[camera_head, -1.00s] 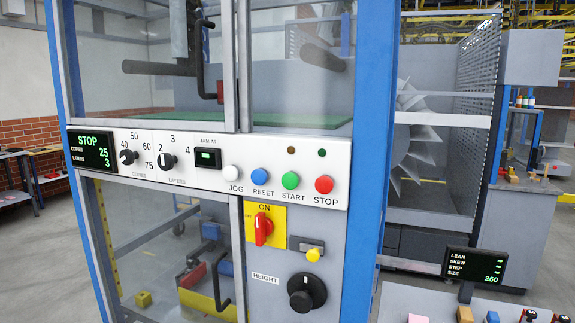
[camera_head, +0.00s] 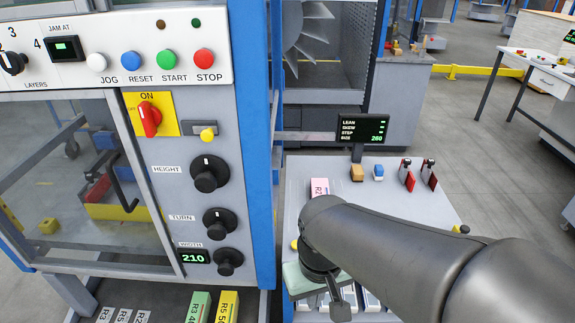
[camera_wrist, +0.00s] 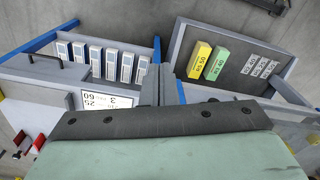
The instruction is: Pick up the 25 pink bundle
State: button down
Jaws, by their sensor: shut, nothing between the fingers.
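A pink block (camera_head: 319,188) stands on the light grey side table in the head view. Its label starts with R2, and its lower part is hidden behind my arm. I cannot read a 25 on it. My gripper (camera_wrist: 166,86) shows in the wrist view with its fingers shut and empty. In the head view its mint-green body is below the pink block, and the fingertips are hidden. I cannot make out the pink block in the wrist view.
A green block (camera_head: 199,307) and a yellow block (camera_head: 228,306) stand in a dark tray below the control panel. A small display (camera_head: 363,129) and two red-handled levers (camera_head: 407,174) stand behind the pink block. The blue machine post (camera_head: 262,150) is close left.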

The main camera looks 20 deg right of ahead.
jog(key=shift+c, duration=1.4)
grip_release()
jog(key=shift+w, duration=0.1)
